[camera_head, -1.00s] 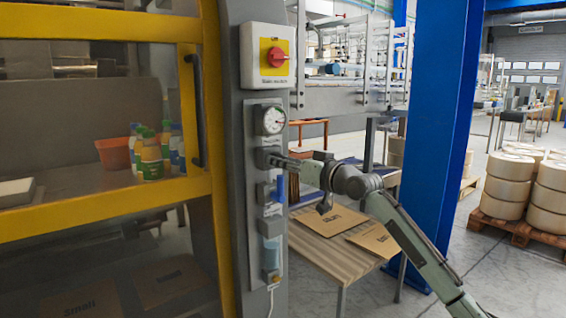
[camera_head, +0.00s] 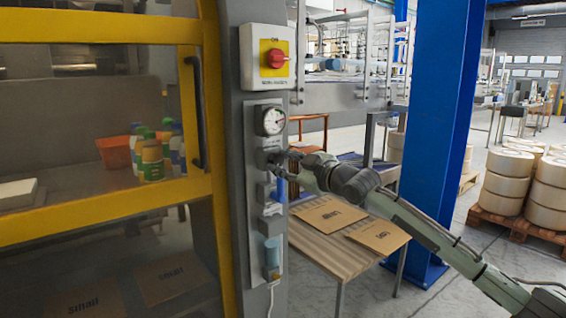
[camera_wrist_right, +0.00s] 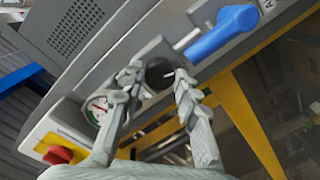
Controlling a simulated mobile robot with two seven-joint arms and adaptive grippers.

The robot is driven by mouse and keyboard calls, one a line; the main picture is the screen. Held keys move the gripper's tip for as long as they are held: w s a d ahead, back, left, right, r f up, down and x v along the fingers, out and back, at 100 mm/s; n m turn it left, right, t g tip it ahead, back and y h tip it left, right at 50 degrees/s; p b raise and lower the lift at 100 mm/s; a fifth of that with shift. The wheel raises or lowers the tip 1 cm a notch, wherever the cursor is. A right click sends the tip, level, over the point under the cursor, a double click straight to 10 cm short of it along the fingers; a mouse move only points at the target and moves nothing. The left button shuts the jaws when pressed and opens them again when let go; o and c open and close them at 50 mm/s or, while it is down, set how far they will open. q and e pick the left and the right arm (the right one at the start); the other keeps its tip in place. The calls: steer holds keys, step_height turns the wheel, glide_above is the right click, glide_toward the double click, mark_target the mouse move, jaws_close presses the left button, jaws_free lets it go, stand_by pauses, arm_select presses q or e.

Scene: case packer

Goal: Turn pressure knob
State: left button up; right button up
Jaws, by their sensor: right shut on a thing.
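The dark round pressure knob (camera_wrist_right: 159,73) sits between the two fingers of my right gripper (camera_wrist_right: 158,88) in the right wrist view. In the head view my right gripper (camera_head: 280,163) reaches in from the right to the grey panel (camera_head: 252,225), just below the round pressure gauge (camera_head: 270,121), and its fingers largely hide the knob. It is shut on the knob. The gauge also shows in the right wrist view (camera_wrist_right: 98,110), beside a finger. My left gripper is not in view.
A red rotary switch (camera_head: 276,59) is above the gauge. A blue lever (camera_wrist_right: 222,30) lies close to my fingers. A wooden table (camera_head: 318,246) with flat cartons stands right of the panel. A blue column (camera_head: 440,100) stands behind my arm.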

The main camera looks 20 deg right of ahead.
steer(key=shift+n, duration=0.7)
steer(key=o, duration=1.2)
steer(key=shift+c, duration=0.2)
steer(key=v, duration=1.2)
steer(key=shift+f, duration=0.1)
